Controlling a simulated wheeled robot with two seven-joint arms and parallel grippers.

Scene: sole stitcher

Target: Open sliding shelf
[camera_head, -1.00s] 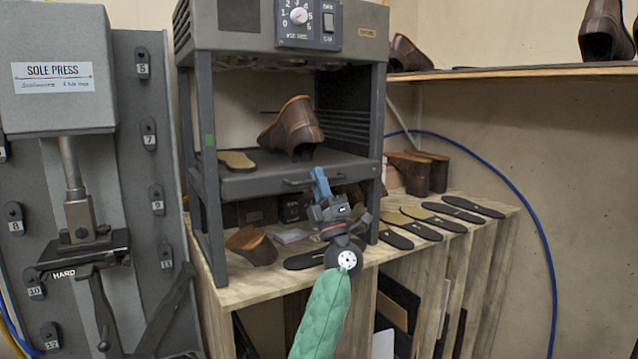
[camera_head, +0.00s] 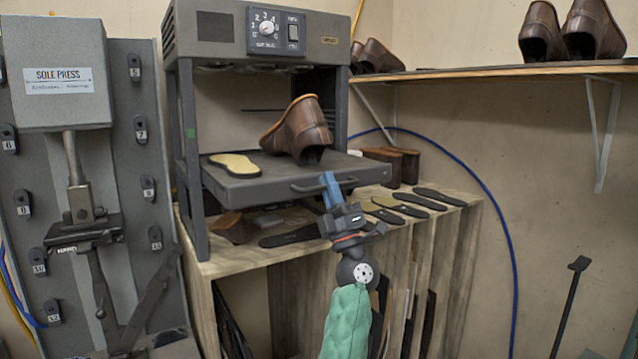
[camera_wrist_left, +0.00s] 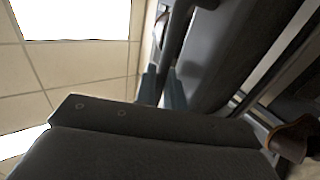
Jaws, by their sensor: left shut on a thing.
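The sliding shelf (camera_head: 262,184) is a dark grey tray in the grey heater cabinet (camera_head: 187,130), drawn out past the front posts. It carries a brown shoe (camera_head: 300,132) and a tan sole (camera_head: 234,164). A dark bar handle (camera_head: 308,188) runs along its front edge. My left gripper (camera_head: 329,184), with blue fingers, is shut on the handle. In the left wrist view the blue-grey fingers (camera_wrist_left: 163,88) close around the dark handle bar (camera_wrist_left: 178,35); the gripper's dark body hides much below. My right gripper is not in view.
A wooden bench (camera_head: 240,259) below holds several dark soles and brown heel blocks (camera_head: 398,164). The sole press (camera_head: 60,80) stands at the left. A wall shelf (camera_head: 480,74) with brown shoes is at the right. Room in front of the sliding shelf is free.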

